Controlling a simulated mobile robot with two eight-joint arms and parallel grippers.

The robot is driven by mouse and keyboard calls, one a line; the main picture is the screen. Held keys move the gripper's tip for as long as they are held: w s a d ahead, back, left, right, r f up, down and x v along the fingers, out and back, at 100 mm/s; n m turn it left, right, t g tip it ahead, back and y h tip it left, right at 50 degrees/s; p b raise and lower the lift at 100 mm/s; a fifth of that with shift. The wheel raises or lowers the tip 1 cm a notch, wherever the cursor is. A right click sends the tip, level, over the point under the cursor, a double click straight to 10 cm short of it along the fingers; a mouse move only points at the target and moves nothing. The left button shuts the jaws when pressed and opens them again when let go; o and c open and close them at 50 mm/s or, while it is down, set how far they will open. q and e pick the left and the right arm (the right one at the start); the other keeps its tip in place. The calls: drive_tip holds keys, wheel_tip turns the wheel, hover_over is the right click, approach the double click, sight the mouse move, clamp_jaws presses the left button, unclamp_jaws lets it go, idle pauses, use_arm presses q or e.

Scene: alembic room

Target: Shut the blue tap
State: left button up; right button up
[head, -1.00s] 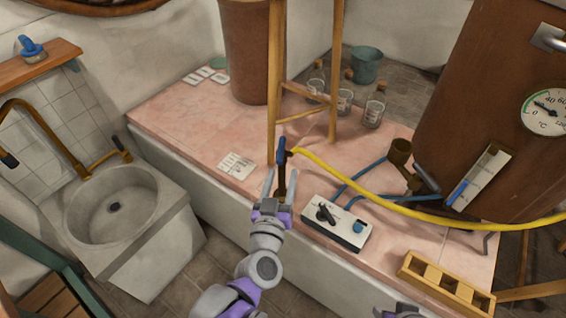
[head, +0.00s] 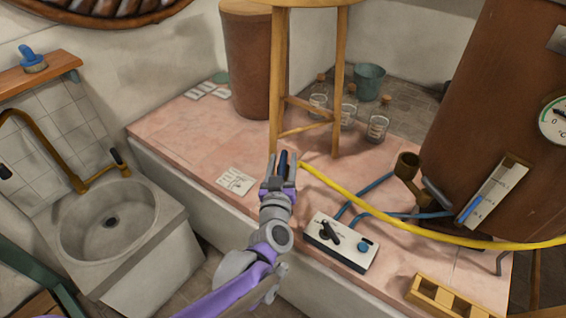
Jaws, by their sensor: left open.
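The blue tap (head: 283,161) shows as a blue lever handle at the end of the yellow hose, near the legs of the wooden stand. My left gripper (head: 282,157) is open, with one finger on each side of the blue lever. I cannot tell whether the fingers touch it. The tap's body is mostly hidden behind the gripper. My right gripper is not in view.
The yellow hose (head: 400,222) runs right across the pink tiled ledge (head: 200,135). A white control box (head: 341,241) stands just right of my left arm. The wooden stand (head: 340,95) rises behind the tap. A stone sink (head: 108,217) is at left.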

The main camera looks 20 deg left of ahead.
use_arm(q)
clamp_jaws()
drive_tip(key=shift+d+y, duration=0.1)
drive_tip(key=shift+y, duration=0.4)
drive_tip(key=shift+d+n+g+y, duration=0.1)
drive_tip(key=shift+n+g+y, duration=0.3)
drive_tip(key=shift+n+y, duration=0.7)
drive_tip(key=n+g+y, duration=0.1)
drive_tip(key=y, duration=0.1)
drive_tip(key=n+g+y+p, duration=0.1)
drive_tip(key=n+y, duration=0.1)
drive_tip(key=y, duration=0.1)
drive_tip(key=shift+w+d+g, duration=0.1)
drive_tip(key=shift+g, duration=0.3)
drive_tip(key=n+g+y+p, duration=0.1)
drive_tip(key=n+g+y, duration=0.2)
drive_tip(key=g, duration=0.1)
drive_tip(key=n+g+y+p, duration=0.1)
drive_tip(key=n+g+y, duration=0.1)
drive_tip(key=n+g, duration=0.1)
drive_tip(key=shift+w+n+g+y, duration=0.15)
drive_tip(key=shift+n+g+y, duration=0.25)
drive_tip(key=shift+g, duration=0.3)
unclamp_jaws()
